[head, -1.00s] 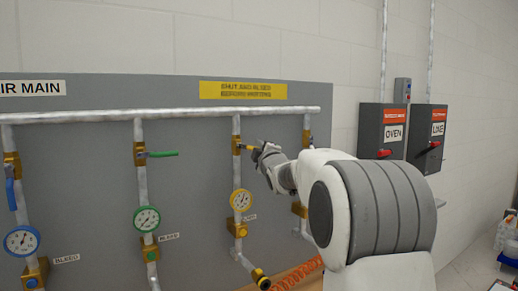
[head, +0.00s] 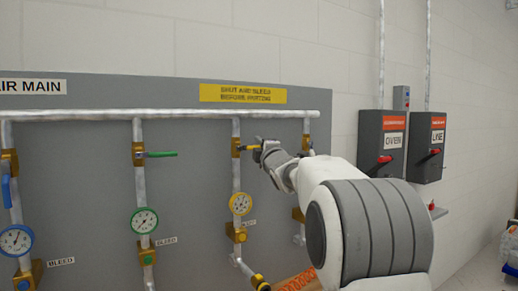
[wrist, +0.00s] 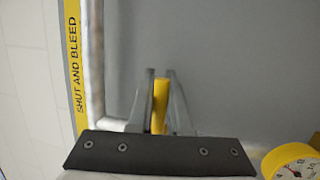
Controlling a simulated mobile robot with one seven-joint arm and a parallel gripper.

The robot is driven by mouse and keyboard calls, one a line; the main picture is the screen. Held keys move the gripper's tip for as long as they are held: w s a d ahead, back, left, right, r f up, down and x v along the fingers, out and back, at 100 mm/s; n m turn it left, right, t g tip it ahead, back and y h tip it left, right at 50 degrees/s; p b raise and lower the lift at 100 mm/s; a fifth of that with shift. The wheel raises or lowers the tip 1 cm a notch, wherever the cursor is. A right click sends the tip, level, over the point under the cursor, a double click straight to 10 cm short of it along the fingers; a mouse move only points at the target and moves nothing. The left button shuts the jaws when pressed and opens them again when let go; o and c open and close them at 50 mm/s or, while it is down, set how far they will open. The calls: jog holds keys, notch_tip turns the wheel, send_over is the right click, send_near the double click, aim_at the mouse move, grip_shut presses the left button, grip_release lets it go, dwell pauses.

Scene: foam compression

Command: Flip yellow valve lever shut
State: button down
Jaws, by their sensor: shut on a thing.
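The yellow valve lever (head: 247,148) sticks out to the right, nearly level, from a brass valve (head: 235,147) on a vertical pipe (head: 236,172). My gripper (head: 259,149) is at the lever's right end. In the wrist view the yellow lever (wrist: 160,105) lies between the two fingers of my gripper (wrist: 160,85), which are shut on it. The lever's outer end is hidden by the gripper in the head view.
A green lever (head: 161,154) sits level on the pipe to the left, and a blue lever (head: 7,191) hangs down at far left. A yellow gauge (head: 240,203) is below the valve. The OVEN box (head: 382,143) and LINE box (head: 428,146) are on the right wall.

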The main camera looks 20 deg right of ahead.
jog(key=c, duration=0.8)
grip_release()
jog(key=shift+c, duration=0.2)
jog(key=shift+s, duration=0.1)
jog(key=s+a+f+b, duration=0.1)
jog(key=s+f+b, duration=0.2)
jog(key=s, duration=1.4)
jog(key=shift+f, duration=0.15)
jog(key=s+a+f+m+g+p, duration=0.1)
jog(key=s+a+f+m+g, duration=0.3)
jog(key=s+f, duration=0.3)
jog(key=s+a+f+m+g+p, duration=0.2)
jog(key=s+a+f+m+g, duration=0.2)
jog(key=s, duration=0.9)
jog(key=s+a+f+m+g+y+p, duration=0.1)
jog(key=s+a+f+m+g, duration=0.4)
jog(key=s+f+m, duration=0.4)
notch_tip(320, 180, down, 3)
jog(key=shift+s+f+g+p, duration=0.1)
jog(key=shift+s+g+p, duration=0.25)
jog(key=shift+g, duration=0.45)
